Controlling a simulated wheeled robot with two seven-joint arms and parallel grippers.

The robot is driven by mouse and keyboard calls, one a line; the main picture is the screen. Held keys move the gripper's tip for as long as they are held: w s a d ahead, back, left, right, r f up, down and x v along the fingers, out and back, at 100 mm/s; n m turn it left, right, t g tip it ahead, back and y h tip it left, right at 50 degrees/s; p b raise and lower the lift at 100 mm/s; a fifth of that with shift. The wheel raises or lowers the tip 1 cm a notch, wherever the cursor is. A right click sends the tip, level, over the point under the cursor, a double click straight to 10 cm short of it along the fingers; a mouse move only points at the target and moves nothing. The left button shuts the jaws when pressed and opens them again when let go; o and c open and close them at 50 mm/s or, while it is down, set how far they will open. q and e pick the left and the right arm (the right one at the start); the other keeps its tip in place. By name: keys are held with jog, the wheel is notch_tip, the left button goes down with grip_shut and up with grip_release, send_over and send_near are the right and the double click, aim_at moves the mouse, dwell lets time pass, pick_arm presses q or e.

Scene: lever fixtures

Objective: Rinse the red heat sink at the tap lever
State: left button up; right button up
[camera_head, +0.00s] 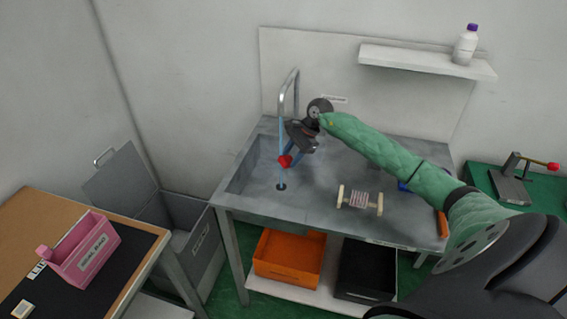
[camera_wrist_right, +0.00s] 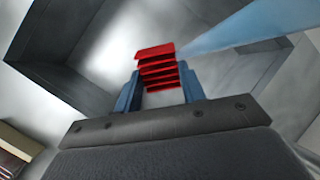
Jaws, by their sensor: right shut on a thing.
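The red heat sink (camera_head: 285,161) is held over the sink basin (camera_head: 258,185). My right gripper (camera_head: 291,154) is shut on it; in the right wrist view the finned red block (camera_wrist_right: 158,68) sits between the blue fingers. The tap spout (camera_head: 291,80) arches above the basin. A thin blue water stream (camera_head: 281,130) falls from it toward the drain (camera_head: 281,187). In the right wrist view the stream (camera_wrist_right: 240,32) meets the heat sink's edge. I cannot make out the tap lever; my gripper and wrist cover the area beside the spout. My left gripper is not in view.
A wooden-ended spool (camera_head: 360,200) stands on the counter right of the basin. A red-knobbed lever fixture (camera_head: 514,185) stands on the green table at right. A pink box (camera_head: 88,248) is on the left table. Orange (camera_head: 289,258) and black bins sit below the counter.

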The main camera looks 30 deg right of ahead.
pick_arm(q)
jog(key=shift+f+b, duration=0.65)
jog(key=shift+b, duration=0.05)
pick_arm(e)
jog(key=s+a, duration=0.5)
jog(key=s, duration=0.1)
jog(key=shift+s, duration=0.15)
jog(key=shift+s+r, duration=0.1)
dwell(1.2)
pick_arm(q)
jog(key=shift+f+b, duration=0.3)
pick_arm(e)
jog(key=s+a+r, duration=0.3)
jog(key=r, duration=0.1)
jog(key=shift+s, duration=0.4)
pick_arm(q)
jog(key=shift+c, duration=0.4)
